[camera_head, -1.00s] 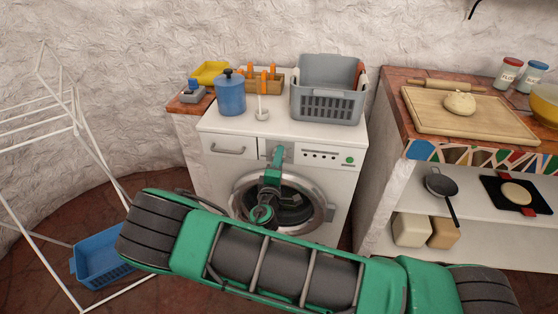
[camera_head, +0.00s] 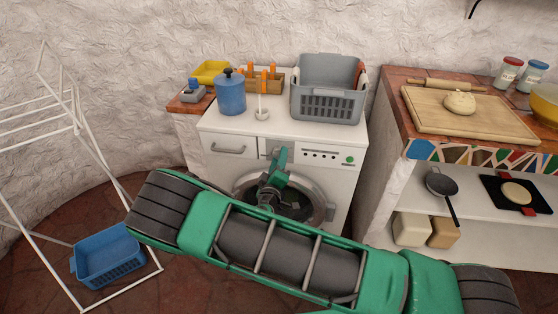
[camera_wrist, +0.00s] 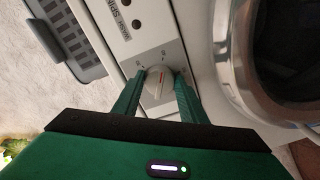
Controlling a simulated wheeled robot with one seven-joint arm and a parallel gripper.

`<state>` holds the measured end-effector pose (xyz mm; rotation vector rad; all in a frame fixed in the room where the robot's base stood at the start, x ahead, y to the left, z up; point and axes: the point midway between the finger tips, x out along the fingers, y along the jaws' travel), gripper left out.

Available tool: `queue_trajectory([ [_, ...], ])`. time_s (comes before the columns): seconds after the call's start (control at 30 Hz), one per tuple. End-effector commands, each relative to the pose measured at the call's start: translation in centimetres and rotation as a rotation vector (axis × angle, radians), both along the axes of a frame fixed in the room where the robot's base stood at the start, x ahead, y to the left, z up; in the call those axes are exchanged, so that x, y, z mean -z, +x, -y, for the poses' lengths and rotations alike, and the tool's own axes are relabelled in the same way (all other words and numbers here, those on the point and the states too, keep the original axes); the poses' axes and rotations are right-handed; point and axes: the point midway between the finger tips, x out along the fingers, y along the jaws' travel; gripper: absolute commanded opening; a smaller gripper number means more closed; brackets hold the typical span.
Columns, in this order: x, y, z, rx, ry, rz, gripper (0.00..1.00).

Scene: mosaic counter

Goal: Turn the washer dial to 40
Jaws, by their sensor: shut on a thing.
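The white washer (camera_head: 222,167) stands against the wall, with its round door below the control panel. My gripper (camera_wrist: 160,76) is shut on the dial, one green finger at each side. Small marks show around the knob, but they are too small to read surely, so I cannot tell which one the pointer meets. In the head view, my gripper (camera_head: 280,157) is at the panel, tilted, and hides the dial.
A drawer (camera_head: 229,149) is left of my gripper. A counter (camera_head: 394,107) stands right; a drying rack (camera_head: 75,100) stands left.

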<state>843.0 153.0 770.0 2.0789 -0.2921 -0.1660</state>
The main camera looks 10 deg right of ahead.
Motion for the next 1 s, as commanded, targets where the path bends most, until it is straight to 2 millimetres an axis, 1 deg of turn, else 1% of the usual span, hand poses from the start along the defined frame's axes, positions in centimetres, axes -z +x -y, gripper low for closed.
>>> queue_trajectory([
  [0.03, 0.5, -0.1, 0.2, 0.005, 0.001, -0.011, 0.16],
  [0.27, 0.5, -0.1, 0.2, 0.005, 0.000, -0.011, 0.16],
  [0.3, 0.5, -0.1, 0.2, 0.005, 0.000, -0.011, 0.45],
  [0.33, 0.5, -0.1, 0.2, 0.004, 0.000, -0.011, 0.53],
  [0.37, 0.5, -0.1, 0.2, 0.005, 0.001, -0.010, 0.55],
  [0.63, 0.2, -0.1, 0.1, 0.002, 0.000, -0.005, 0.55],
  [0.73, 0.2, -0.5, -0.1, 0.001, -0.001, -0.005, 0.55],
  [0.87, 0.2, -2.1, -0.6, 0.000, 0.000, -0.006, 0.55],
  [1.0, 0.2, -4.6, -1.4, -0.001, -0.001, -0.007, 0.55],
])
